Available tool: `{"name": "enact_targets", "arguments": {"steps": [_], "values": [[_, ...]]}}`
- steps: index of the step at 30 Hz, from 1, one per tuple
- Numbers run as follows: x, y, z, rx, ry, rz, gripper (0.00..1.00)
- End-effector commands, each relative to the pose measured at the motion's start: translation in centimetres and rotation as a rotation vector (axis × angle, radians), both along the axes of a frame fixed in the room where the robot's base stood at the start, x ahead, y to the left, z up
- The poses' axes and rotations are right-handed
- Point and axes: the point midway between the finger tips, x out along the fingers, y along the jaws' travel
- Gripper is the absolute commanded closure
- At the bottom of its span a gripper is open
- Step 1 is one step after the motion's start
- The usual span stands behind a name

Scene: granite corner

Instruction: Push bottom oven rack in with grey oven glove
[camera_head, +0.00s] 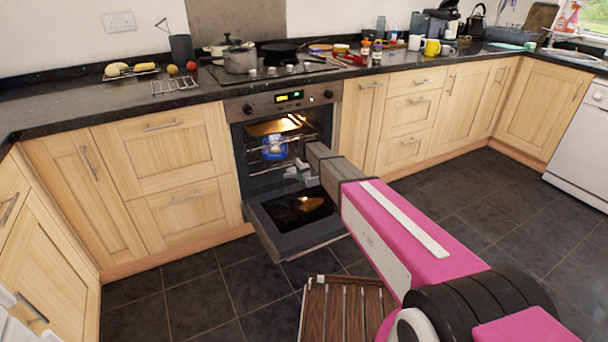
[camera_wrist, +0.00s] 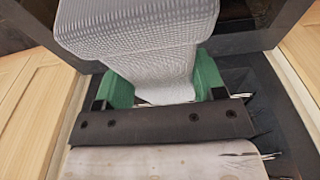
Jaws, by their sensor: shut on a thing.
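The oven (camera_head: 240,155) stands open, with its door (camera_head: 262,222) folded down. Wire rack lines (camera_head: 256,151) show inside its lit cavity. I cannot clearly tell the bottom rack apart or how far out it sits. My gripper, its green fingers in the wrist view (camera_wrist: 160,84), is shut on the grey oven glove (camera_wrist: 143,38). The glove hangs beyond the fingers and fills the upper middle of that view. In the head view the glove (camera_head: 297,171) shows small and pale at the oven opening, above the door. Contact between glove and rack cannot be seen.
A blue-and-white item (camera_head: 274,147) is inside the oven, just behind the glove. Wooden cabinets flank the oven. The dark worktop (camera_head: 120,104) above holds pots and food. A slatted wooden piece (camera_head: 345,308) is on the floor in front. Open tiled floor (camera_head: 490,185) lies to the right.

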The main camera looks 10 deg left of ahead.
Motion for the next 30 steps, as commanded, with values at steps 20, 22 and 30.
{"name": "enact_targets", "arguments": {"steps": [20,22,30], "values": [[-5.9,-3.9,1.8,0.0,0.0,0.0,0.65],[-6.4,-4.3,1.9,0.0,0.0,0.0,0.65],[-7.8,-5.2,2.3,0.0,0.0,0.0,0.65]]}}
